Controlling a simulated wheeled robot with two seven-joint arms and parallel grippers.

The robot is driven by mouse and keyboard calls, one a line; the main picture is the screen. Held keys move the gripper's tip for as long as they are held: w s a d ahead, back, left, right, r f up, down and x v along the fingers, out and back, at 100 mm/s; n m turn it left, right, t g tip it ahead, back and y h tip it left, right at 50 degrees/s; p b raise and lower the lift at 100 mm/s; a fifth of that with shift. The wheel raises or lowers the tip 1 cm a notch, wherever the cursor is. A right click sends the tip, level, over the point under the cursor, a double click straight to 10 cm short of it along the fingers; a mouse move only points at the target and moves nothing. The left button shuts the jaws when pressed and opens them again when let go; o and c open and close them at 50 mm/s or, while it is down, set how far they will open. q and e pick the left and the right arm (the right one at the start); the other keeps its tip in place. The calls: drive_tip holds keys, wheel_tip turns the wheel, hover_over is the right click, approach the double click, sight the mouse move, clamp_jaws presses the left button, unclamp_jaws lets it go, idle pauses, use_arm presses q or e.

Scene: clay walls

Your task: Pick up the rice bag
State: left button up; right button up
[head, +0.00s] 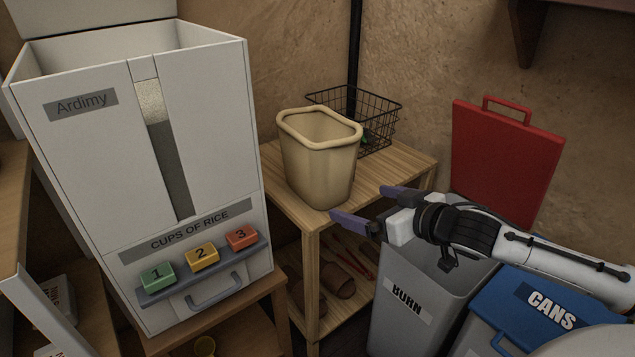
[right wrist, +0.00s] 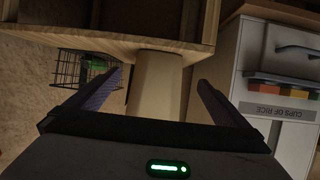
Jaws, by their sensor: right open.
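No bag plainly marked as rice shows. White packages with dark and red print (head: 60,296) sit low on the shelf at the left edge of the head view, partly cut off, and I cannot tell whether one is the rice bag. My right gripper (head: 359,202) is open and empty, its purple fingers pointing left by the front right of the beige bin (head: 318,165). In the right wrist view the bin (right wrist: 156,85) appears between the two fingers (right wrist: 160,76), with no contact visible. My left gripper is not in view.
A white Ardimy rice dispenser (head: 95,130) with numbered buttons stands left. The wooden stand (head: 395,170) holds the bin and a black wire basket (head: 380,108). A grey BURN bin (head: 405,305), a blue CANS bin (head: 535,305) and a raised red lid (head: 505,150) are right.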

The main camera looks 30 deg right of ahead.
sight(341, 179)
drive_tip(key=w+b, duration=0.1)
drive_tip(key=w, duration=0.3)
drive_tip(key=shift+w+b, duration=0.3)
drive_tip(key=w+b, duration=0.1)
drive_tip(key=w, duration=0.4)
drive_tip(key=shift+w+a, duration=0.1)
drive_tip(key=shift+w, duration=0.8)
drive_tip(key=b+x, duration=0.1)
drive_tip(key=x, duration=0.3)
drive_tip(key=shift+w+f, duration=0.1)
drive_tip(key=shift+w, duration=0.05)
drive_tip(key=shift+w+a+f+b, duration=0.1)
drive_tip(key=shift+w+b, duration=0.15)
drive_tip(key=shift+b, duration=0.05)
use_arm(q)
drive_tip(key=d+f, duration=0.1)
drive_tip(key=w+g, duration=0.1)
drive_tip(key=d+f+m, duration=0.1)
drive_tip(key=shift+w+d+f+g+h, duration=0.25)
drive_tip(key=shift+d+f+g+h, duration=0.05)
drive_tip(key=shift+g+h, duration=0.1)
use_arm(e)
drive_tip(key=shift+w, duration=0.1)
drive_tip(key=c, duration=0.9)
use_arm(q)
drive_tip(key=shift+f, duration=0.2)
